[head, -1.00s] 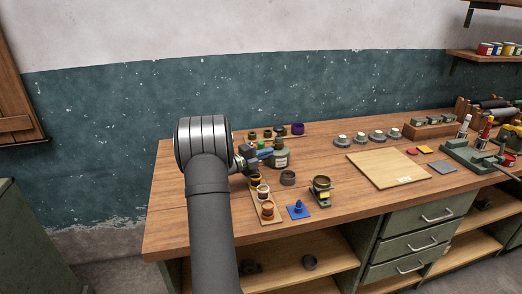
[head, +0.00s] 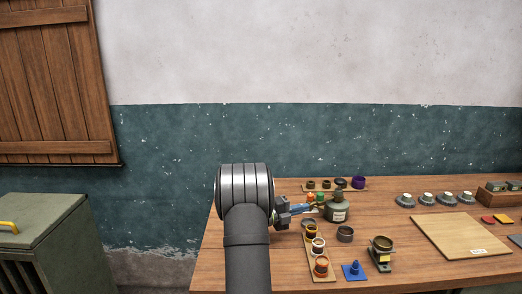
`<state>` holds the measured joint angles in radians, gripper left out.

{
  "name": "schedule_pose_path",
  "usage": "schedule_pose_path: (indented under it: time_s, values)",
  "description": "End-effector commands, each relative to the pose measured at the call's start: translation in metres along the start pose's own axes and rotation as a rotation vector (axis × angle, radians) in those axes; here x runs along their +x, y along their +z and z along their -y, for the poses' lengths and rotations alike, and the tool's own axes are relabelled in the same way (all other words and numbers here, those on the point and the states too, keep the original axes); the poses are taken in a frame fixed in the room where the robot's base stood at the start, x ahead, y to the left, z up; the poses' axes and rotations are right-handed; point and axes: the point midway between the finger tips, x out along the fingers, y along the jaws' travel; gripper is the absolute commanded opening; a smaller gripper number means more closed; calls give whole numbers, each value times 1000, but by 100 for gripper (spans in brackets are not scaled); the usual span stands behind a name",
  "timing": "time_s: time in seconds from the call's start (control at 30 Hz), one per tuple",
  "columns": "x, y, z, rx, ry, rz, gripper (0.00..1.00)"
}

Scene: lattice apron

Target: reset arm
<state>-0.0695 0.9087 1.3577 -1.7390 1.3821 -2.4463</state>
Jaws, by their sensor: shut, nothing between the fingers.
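My arm rises at the lower middle of the head view, and my gripper (head: 308,207) points right from behind its thick joint. It is shut and empty, over the left part of the wooden workbench (head: 400,215). The fingertips appear close to a grey-green bottle (head: 337,209) with a pale label. Whether they touch it cannot be told. Small orange and green items (head: 315,197) show just behind the gripper.
A wooden strip (head: 316,263) with several small pots lies in front of the gripper. A dark ring (head: 345,234), a blue knobbed piece (head: 355,269) and a cup on a stand (head: 381,248) are nearby. A pale board (head: 455,234) lies right. A green cabinet (head: 45,235) stands left.

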Motion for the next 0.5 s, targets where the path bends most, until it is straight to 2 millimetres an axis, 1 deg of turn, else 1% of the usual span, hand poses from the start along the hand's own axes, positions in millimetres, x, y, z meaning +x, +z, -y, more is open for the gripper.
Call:
schedule_pose_path:
  time_s: [0.17,0.5]
  values:
    - [24,-4,0,0,-1,-4,0]
    - [89,-12,0,-1,-1,-4,0]
